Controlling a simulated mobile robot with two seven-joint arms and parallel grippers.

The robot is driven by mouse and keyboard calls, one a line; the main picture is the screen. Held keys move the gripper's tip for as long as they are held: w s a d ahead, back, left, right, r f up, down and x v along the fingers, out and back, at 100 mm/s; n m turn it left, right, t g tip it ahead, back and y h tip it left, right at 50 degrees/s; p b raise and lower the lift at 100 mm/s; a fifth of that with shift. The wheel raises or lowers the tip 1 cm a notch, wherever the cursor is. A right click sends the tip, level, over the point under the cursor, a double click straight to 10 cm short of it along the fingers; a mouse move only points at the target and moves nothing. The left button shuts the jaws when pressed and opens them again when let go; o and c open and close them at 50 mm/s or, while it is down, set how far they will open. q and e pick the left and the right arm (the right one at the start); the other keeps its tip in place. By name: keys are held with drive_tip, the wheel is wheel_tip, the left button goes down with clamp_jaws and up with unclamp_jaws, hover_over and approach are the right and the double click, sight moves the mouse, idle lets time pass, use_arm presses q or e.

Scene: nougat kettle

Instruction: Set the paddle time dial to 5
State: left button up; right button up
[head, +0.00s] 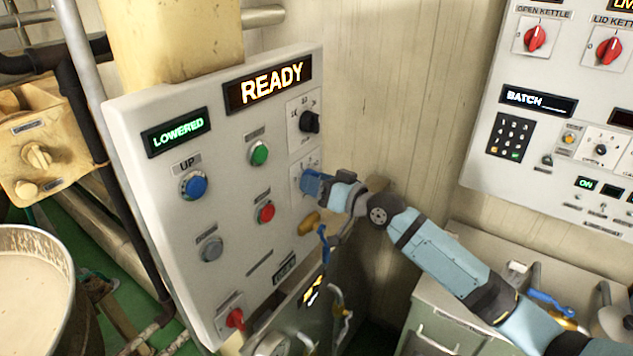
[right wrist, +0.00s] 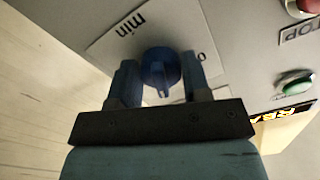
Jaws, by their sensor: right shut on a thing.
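The dial (right wrist: 160,68) is a round dark blue knob with a pointer ridge, on a pale plate (right wrist: 110,42) lettered "min". I take it for the paddle time dial; its number scale is mostly hidden. My right gripper (head: 312,183) is at the lower right dial plate of the white control panel (head: 225,150). In the right wrist view its two fingers (right wrist: 160,82) stand either side of the knob, shut on it. My left gripper is not in view.
Above the held dial is a black knob (head: 309,121). The panel also has green (head: 260,153), red (head: 265,212) and blue (head: 194,186) buttons, a lit READY display (head: 270,83) and a LOWERED display (head: 177,132). A kettle (head: 35,290) stands lower left.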

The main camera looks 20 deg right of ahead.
idle(0.3)
drive_tip(key=o, duration=0.9)
drive_tip(key=b+v, duration=0.3)
drive_tip(key=v, duration=1)
drive_tip(key=shift+s+d, duration=0.2)
drive_tip(key=shift+s, duration=0.1)
